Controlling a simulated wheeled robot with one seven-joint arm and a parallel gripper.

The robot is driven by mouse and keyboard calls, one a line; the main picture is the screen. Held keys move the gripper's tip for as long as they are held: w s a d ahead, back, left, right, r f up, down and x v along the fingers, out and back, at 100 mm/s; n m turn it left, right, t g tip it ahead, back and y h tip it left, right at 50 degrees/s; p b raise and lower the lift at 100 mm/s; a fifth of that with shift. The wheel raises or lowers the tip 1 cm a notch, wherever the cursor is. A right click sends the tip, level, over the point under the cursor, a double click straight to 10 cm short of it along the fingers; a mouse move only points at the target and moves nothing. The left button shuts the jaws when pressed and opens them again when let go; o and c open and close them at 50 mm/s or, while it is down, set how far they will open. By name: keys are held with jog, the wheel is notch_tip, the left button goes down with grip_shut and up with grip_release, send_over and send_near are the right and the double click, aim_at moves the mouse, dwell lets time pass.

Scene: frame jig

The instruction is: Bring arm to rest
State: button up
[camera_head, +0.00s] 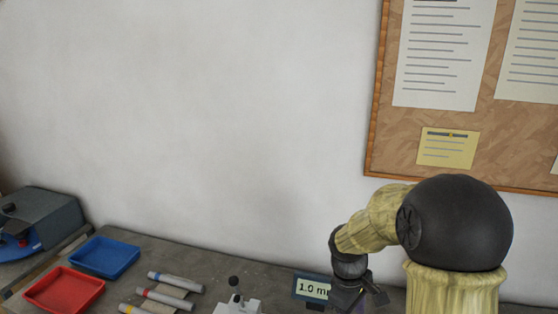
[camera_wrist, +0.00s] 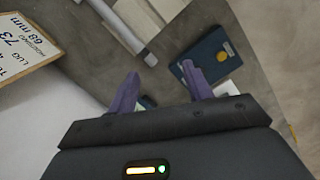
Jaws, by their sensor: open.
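My gripper (camera_wrist: 162,88) shows in the wrist view with its two purple fingers spread apart and nothing between them. Beyond the fingers is the grey bench top (camera_wrist: 175,30). In the head view my arm is bent at the lower right, with the dark wrist end low over the back of the bench near a small display reading about 1.0 (camera_head: 311,289). The fingertips cannot be made out clearly in the head view.
A blue tray (camera_head: 105,257) and a red tray (camera_head: 63,290) sit at the left of the bench, beside several capped tubes (camera_head: 175,283). A blue-grey machine (camera_head: 38,222) stands far left. A dark blue box (camera_wrist: 203,62) and a lettered board (camera_wrist: 22,45) lie near my gripper. A corkboard (camera_head: 490,140) hangs on the wall.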

jog(key=s+a+r+m+t+y, duration=0.1)
jog(key=s+a+m+t, duration=0.1)
jog(key=s+m, duration=0.6)
jog(key=shift+s+r+m+t+y, duration=0.2)
jog(key=shift+s+m+t+y, duration=0.2)
jog(key=shift+s+t, duration=0.45)
